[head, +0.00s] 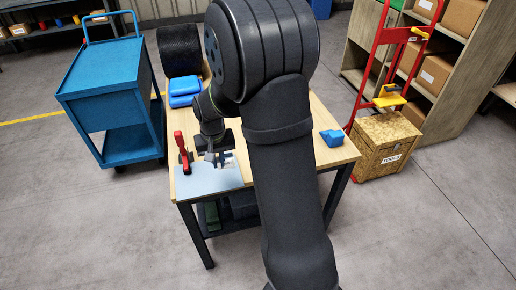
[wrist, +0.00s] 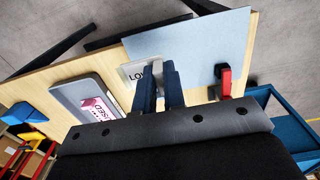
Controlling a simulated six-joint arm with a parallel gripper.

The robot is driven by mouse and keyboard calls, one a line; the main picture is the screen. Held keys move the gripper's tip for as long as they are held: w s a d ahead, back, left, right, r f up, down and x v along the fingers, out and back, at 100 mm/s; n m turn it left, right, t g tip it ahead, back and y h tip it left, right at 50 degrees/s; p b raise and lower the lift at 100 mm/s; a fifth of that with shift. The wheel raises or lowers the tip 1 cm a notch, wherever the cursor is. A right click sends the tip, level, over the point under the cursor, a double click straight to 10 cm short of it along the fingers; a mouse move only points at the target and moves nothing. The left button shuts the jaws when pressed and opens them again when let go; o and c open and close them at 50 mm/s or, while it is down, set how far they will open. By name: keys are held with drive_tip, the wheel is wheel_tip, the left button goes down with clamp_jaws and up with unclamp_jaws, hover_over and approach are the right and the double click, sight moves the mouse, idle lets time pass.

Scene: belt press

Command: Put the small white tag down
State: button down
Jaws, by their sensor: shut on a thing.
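The small white tag (wrist: 137,75), with dark letters beginning "LO", is at my gripper's fingers in the wrist view. The fingers hide its right part. My gripper (wrist: 161,82) is shut on the tag, over the near edge of the pale blue-grey mat (wrist: 190,38). I cannot tell whether the tag touches the surface below. In the head view my gripper (head: 219,157) is low over the table's front left, beside the mat (head: 207,181); the tag is not clear there.
A red-handled clamp (head: 182,148) stands just left of my gripper. A grey tray (wrist: 97,100) with a pink-and-white label lies beside it in the wrist view. A blue block (head: 332,138) is on the table's right. A blue cart (head: 112,100) stands left of the table.

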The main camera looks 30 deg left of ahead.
drive_tip(key=w+d, duration=2)
drive_tip(key=d, duration=0.1)
drive_tip(key=a+f, duration=0.2)
drive_tip(key=a, duration=0.1)
drive_tip(key=a+f, duration=0.2)
drive_tip(key=a, duration=0.2)
drive_tip(key=a+f, duration=0.2)
drive_tip(key=a, duration=0.2)
drive_tip(key=shift+w+a+f, duration=0.15)
drive_tip(key=shift+a+f, duration=0.05)
drive_tip(key=shift+f, duration=2.1)
drive_tip(key=shift+f, duration=0.1)
drive_tip(key=c, duration=1.5)
unclamp_jaws()
wheel_tip(320, 180, up, 12)
